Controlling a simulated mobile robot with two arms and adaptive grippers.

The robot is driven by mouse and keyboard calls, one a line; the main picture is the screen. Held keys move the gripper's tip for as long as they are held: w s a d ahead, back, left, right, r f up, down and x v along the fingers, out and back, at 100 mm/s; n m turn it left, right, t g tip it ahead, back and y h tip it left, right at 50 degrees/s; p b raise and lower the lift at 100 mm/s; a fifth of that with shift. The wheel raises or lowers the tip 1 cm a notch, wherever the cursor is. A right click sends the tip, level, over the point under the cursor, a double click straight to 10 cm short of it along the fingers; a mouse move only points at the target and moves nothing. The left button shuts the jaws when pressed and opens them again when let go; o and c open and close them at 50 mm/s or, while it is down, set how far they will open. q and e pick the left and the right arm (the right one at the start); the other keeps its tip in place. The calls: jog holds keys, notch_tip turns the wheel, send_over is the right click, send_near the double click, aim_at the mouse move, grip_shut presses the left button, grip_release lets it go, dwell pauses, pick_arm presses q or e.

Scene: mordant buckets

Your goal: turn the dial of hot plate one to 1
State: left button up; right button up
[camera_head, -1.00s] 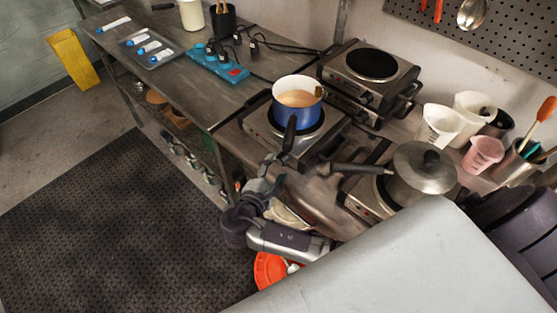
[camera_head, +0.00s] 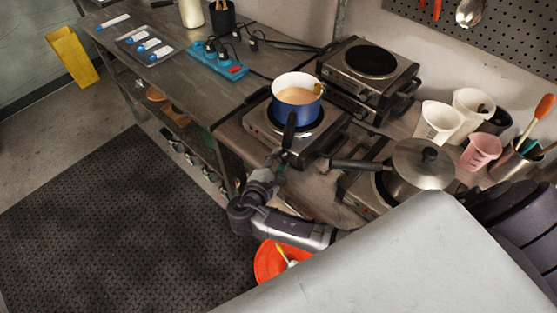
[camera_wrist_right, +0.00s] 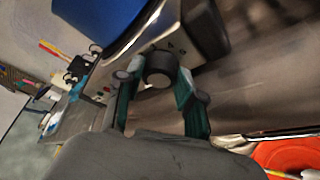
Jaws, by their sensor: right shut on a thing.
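The hot plate (camera_head: 262,122) with the blue pot (camera_head: 295,104) on it stands at the middle of the bench. In the right wrist view the blue pot (camera_wrist_right: 100,18) is at the top, above the plate's silver front panel. A round dark dial (camera_wrist_right: 159,69) sticks out of that panel. My right gripper (camera_head: 279,156) is at the plate's front edge; in the wrist view its two fingers (camera_wrist_right: 162,86) are on either side of the dial, shut on it. The dial's setting cannot be read. My left gripper is not in view.
A lidded steel pan (camera_head: 420,168) sits on another hot plate to the right, its handle pointing towards my right gripper. A further hot plate (camera_head: 367,75) stands behind. An orange bucket (camera_head: 268,262) is below my right arm. Dark matting (camera_head: 110,225) at left is clear.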

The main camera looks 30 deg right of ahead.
jog(key=shift+f+m+t+b, duration=0.4)
jog(key=shift+m+b, duration=0.3)
jog(key=shift+b, duration=0.45)
jog(key=m+t+b, duration=0.1)
jog(key=m+b, duration=0.2)
jog(key=b, duration=0.3)
jog(key=shift+s+f+h, duration=0.1)
jog(key=shift+f+h, duration=0.1)
jog(key=shift+h, duration=0.2)
jog(key=shift+r+m+t+h+b, duration=0.2)
jog(key=shift+m+t+h+b, duration=0.15)
jog(key=shift+m+b, duration=0.5)
jog(key=o, duration=1.1)
jog(key=shift+r, duration=0.1)
jog(key=shift+o, duration=0.2)
